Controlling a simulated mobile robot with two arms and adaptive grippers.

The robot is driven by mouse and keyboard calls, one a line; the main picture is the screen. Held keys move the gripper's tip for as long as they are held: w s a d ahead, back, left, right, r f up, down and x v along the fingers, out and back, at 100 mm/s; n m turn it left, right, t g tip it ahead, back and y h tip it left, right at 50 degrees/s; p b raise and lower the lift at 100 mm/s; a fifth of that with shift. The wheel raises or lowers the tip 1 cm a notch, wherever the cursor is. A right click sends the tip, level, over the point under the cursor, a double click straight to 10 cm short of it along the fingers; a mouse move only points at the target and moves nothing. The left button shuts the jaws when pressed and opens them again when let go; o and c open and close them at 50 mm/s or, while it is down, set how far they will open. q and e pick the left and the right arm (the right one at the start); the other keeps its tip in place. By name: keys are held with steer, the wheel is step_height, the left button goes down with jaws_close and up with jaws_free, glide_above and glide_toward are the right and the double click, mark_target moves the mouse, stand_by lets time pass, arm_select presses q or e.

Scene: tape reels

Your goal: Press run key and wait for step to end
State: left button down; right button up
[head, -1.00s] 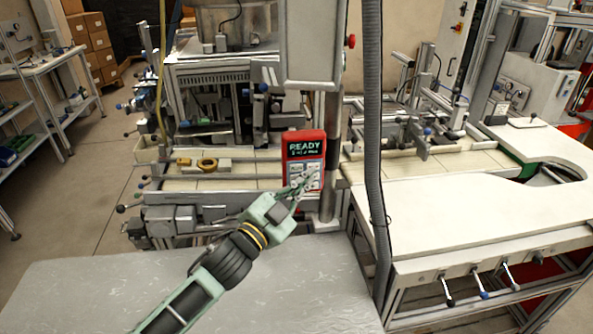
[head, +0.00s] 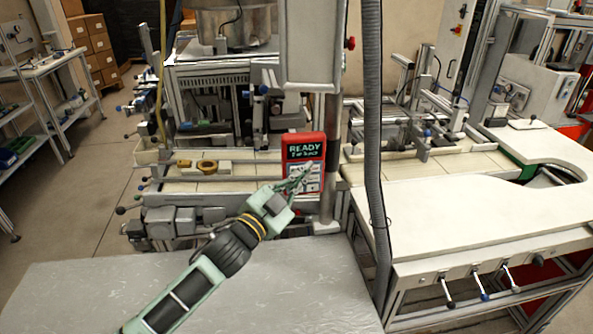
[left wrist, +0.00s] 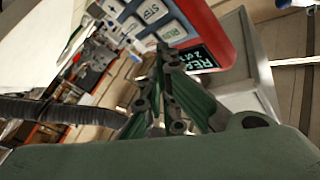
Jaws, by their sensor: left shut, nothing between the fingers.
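The red control panel (head: 320,140) hangs upright on the machine's post in the head view. Its dark screen (head: 304,150) reads READY, with a smaller line below. The panel also shows in the left wrist view (left wrist: 212,28), where the screen (left wrist: 200,58) is partly cut by my fingers and its second line starts with 2. The light RUN key (left wrist: 172,32) sits beside the STOP key (left wrist: 152,12). My left gripper (head: 310,170) is shut and empty, its tips in front of the panel's keypad and covering part of it. I cannot tell whether they touch a key. My right gripper is out of view.
A grey hose (head: 373,150) hangs just right of the panel. A white worktable (head: 470,205) stands to the right. A grey surface (head: 290,290) lies below my arm. A conveyor with a yellow reel (head: 207,167) runs left of the panel.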

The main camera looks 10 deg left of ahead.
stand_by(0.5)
arm_select(q)
steer(key=shift+w, duration=0.1)
steer(key=shift+w+a, duration=0.15)
steer(key=shift+w, duration=0.15)
